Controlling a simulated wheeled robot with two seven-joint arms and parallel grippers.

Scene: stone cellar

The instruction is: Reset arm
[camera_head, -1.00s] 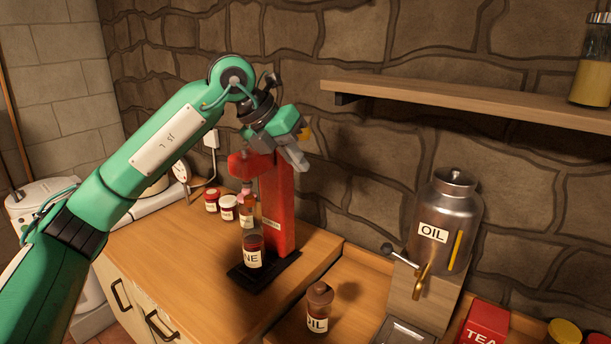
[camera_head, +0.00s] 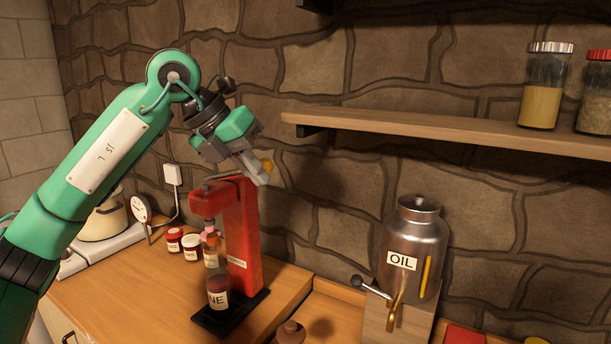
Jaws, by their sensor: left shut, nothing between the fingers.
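My left arm comes in from the left in the head view. Its gripper (camera_head: 257,171) is shut and empty, in the air just above and right of the top of the red bottle press (camera_head: 241,222). The gripper points down and to the right, near the stone wall. A labelled bottle (camera_head: 217,283) stands upright on the black base of the press, under its head. I cannot tell whether gripper and press touch. My right gripper is not in view.
A wooden shelf (camera_head: 420,130) with jars (camera_head: 541,90) sticks out at right. A metal oil dispenser (camera_head: 410,240) stands below it. A brown-capped bottle (camera_head: 290,333) is at the bottom edge.

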